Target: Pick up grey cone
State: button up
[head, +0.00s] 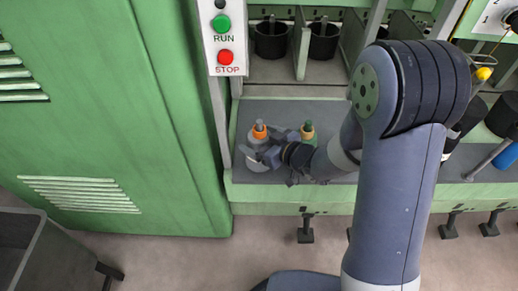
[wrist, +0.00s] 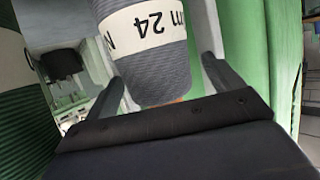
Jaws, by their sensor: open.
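The grey cone (wrist: 150,75) is ribbed grey yarn with a white band printed "24", upside down in the wrist view. In the head view the grey cone (head: 258,137) has an orange tip and stands on the grey shelf (head: 350,118), beside the green panel. My gripper (wrist: 163,70) is open, with one finger on each side of the cone; contact cannot be told. In the head view my gripper (head: 254,160) is low in front of the cone and hides part of it.
Dark cans (head: 271,40) sit in bays above the shelf. A post with RUN and STOP buttons (head: 225,57) rises at the left. A grey bin (head: 40,245) stands lower left.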

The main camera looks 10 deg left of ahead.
jog(key=shift+x, duration=1.4)
jog(key=shift+r, duration=0.1)
jog(key=shift+c, duration=0.5)
jog(key=c, duration=1.3)
jog(key=shift+o, duration=0.2)
